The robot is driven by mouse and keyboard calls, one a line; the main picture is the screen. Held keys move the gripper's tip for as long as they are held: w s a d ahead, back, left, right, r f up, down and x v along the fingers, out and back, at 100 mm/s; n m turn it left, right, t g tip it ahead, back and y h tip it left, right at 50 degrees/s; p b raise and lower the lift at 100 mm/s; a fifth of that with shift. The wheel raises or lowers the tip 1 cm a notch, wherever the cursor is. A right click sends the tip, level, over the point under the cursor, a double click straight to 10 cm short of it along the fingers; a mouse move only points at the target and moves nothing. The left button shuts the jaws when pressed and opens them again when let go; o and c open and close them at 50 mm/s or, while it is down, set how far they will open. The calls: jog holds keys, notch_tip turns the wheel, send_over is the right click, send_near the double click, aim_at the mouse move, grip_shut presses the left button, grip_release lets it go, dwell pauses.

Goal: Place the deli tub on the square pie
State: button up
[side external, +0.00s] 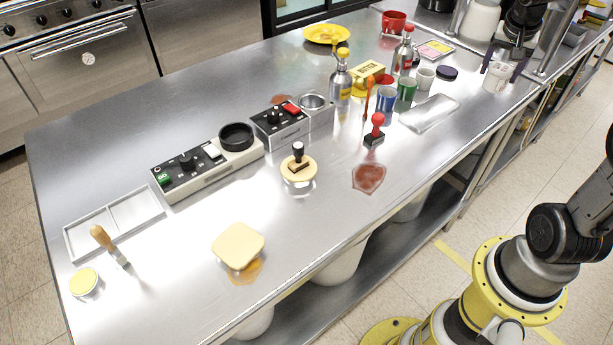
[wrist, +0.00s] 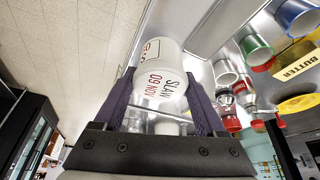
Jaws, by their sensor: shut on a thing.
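The deli tub (wrist: 158,72) is white, with "SLAW 09 NOV" printed on it. My gripper (wrist: 160,95) is shut on it, one dark purple finger on each side. In the side view the tub (side external: 495,78) hangs between the fingers of my gripper (side external: 503,68) near the far right counter edge; I cannot tell how high it is. The square pie (side external: 238,244), tan with rounded corners, lies at the near front of the counter, far from my gripper. It is not seen in the wrist view.
A red-brown spill (side external: 369,178), a red-handled stamp (side external: 376,132), a metal tray (side external: 429,113), cups (side external: 387,99) and bottles (side external: 341,80) lie between. A black-handled stamp (side external: 298,160) stands on a round tan piece. An orange stain (side external: 246,272) touches the pie's front.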

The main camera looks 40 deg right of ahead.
jog(key=w+a+r+n+t+y, duration=0.1)
jog(key=w+a+n, duration=0.25)
jog(key=a, duration=0.55)
jog(key=w+a+n+t+y, duration=0.1)
jog(key=w+a+n, duration=0.25)
jog(key=a, duration=0.65)
jog(key=w+a+r+n+t+y, duration=0.1)
jog(key=w+a+n, duration=0.25)
jog(key=a, duration=0.55)
jog(key=s+a+r+n+y, duration=0.1)
jog(key=s+a+n, duration=0.25)
jog(key=a, duration=0.65)
jog(key=s+a+n+y, duration=0.1)
jog(key=s+a+n, duration=0.3)
jog(key=a, duration=0.6)
jog(key=s+a+r+n+y, duration=0.15)
jog(key=s+a, duration=0.35)
jog(key=a, duration=0.5)
jog(key=g, duration=0.1)
send_near(225, 239)
jog(key=shift+w+a+f+n, duration=0.2)
jog(key=shift+w+a+n, duration=0.1)
jog(key=shift+w+n, duration=0.2)
jog(key=shift+w+a+f, duration=0.15)
jog(key=shift+f, duration=1.65)
